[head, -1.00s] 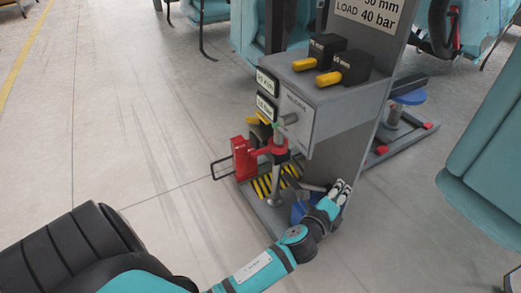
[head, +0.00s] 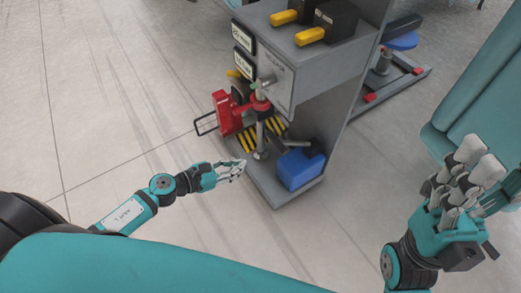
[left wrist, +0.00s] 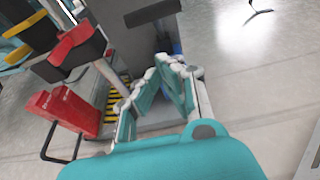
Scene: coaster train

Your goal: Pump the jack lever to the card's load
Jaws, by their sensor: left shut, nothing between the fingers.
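The jack stands at the base of the grey stand: a red block (head: 229,108) with a black wire loop, beside an upright grey post (head: 261,138) with a red collar. I cannot tell for sure which part is the lever. My left gripper (head: 236,168) is shut and empty, apart from the post, just left of its foot in the head view. In the left wrist view its fingers (left wrist: 165,88) point toward the stand, with the red block (left wrist: 72,112) to their left. My right gripper (head: 466,180) is raised at the right; its fingers overlap. The card is out of view.
Two small displays (head: 243,67) sit on the stand's face, too blurred to read surely. Black blocks with yellow handles (head: 310,36) lie on its shelf. A blue box (head: 300,170) stands on the base plate. Teal furniture (head: 470,110) is at right. The floor at left is clear.

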